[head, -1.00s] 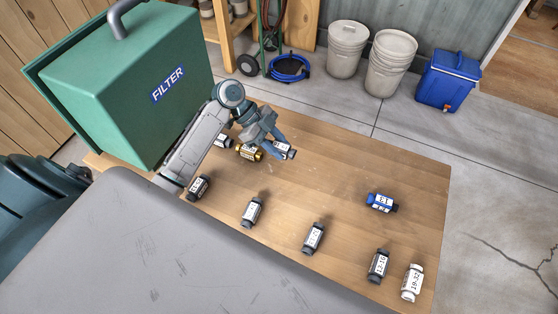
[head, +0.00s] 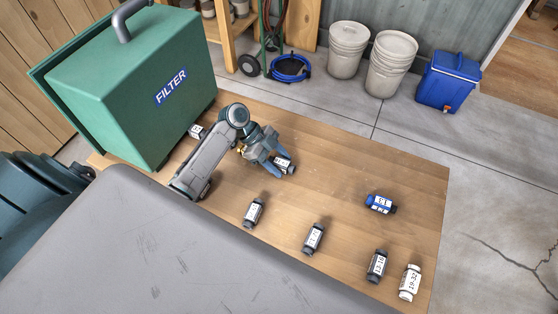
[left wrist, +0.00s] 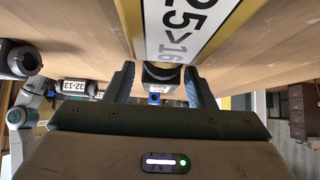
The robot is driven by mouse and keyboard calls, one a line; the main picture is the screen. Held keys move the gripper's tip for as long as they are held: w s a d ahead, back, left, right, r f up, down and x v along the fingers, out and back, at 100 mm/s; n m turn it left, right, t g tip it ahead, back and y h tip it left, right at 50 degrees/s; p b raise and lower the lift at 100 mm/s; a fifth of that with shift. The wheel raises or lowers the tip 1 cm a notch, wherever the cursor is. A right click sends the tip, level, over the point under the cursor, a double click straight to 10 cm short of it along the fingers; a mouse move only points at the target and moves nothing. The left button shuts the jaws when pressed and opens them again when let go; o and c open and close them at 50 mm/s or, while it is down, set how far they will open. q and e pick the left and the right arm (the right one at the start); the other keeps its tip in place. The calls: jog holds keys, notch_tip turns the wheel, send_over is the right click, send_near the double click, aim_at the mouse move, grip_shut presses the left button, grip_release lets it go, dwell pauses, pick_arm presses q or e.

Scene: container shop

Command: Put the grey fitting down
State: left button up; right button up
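The grey fitting (head: 284,166) with a white label is between the fingers of my left gripper (head: 279,163), over the wooden table (head: 330,145). In the left wrist view, the fingers stand on both sides of a dark grey fitting end (left wrist: 160,73). My left gripper is shut on it. Whether the fitting touches the table I cannot tell. My right gripper is not in view.
A gold fitting (head: 240,149) is partly hidden by my left arm. Dark fittings (head: 253,212) (head: 313,238) (head: 377,265), a white one (head: 410,282) and a blue one (head: 380,203) lie apart. The green filter box (head: 140,90) stands left.

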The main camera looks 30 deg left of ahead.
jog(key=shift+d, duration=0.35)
pick_arm(q)
jog(key=shift+r, duration=0.15)
jog(key=shift+a+r, duration=0.1)
jog(key=shift+a, duration=0.15)
jog(key=b+v, duration=0.3)
jog(key=v, duration=0.7)
jog(key=shift+a+r+b, duration=0.1)
jog(key=shift+b, duration=0.2)
jog(key=shift+a+r, duration=0.35)
jog(key=shift+r, duration=0.1)
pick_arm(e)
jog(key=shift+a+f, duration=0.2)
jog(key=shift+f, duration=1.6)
